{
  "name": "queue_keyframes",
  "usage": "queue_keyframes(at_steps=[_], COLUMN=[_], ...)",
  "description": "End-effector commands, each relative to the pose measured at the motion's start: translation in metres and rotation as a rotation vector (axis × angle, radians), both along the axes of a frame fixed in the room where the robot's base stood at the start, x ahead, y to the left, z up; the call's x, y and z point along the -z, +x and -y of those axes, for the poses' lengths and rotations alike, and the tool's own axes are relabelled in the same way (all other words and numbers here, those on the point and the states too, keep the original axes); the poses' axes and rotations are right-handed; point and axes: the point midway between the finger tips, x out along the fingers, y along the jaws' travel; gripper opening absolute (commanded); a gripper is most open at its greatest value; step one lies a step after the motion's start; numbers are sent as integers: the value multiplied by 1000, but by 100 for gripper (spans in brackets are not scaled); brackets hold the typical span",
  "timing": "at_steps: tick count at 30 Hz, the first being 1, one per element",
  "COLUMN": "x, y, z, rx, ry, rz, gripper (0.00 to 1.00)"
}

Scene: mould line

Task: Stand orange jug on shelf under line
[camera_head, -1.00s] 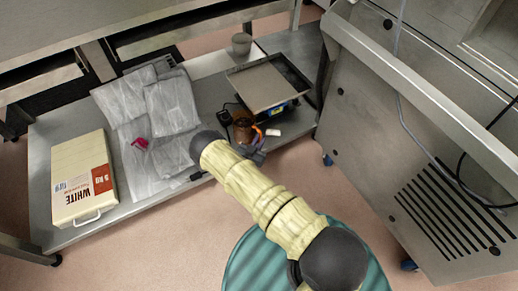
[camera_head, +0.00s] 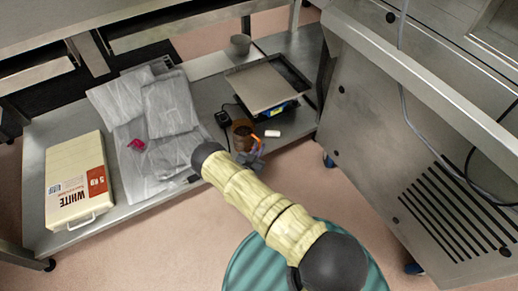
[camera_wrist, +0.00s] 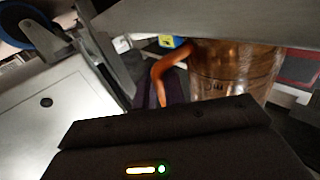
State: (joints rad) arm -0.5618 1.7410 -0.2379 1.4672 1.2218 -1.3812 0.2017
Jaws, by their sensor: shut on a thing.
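The jug (camera_head: 243,136) is brown and see-through with an orange handle, and looks upright over the shelf (camera_head: 205,98) under the line. Whether its base touches the shelf is hidden. In the wrist view the jug (camera_wrist: 235,72) fills the upper right, with its orange handle curving down on its left side. My gripper (camera_head: 252,154) is shut on the jug at its near side. The fingertips are hard to make out in both views; the dark gripper body covers the bottom of the wrist view.
A scale (camera_head: 265,85) stands just behind the jug, with a grey cup (camera_head: 240,44) beyond. A black adapter (camera_head: 222,118) is left of the jug and a small white item (camera_head: 273,134) right. Bags (camera_head: 160,115) and a white box (camera_head: 78,185) occupy the left. A steel cabinet (camera_head: 400,130) stands right.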

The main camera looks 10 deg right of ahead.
Motion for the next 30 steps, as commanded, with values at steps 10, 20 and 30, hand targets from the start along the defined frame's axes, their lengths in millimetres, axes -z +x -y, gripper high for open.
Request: queue_keyframes(at_steps=[10,20,30], x=[0,-5,-6], y=[0,-14,-68], z=[0,-11,-52], rx=[0,-1,-5], ry=[0,0,1], rz=[0,-4,-3], gripper=[34,34,34])
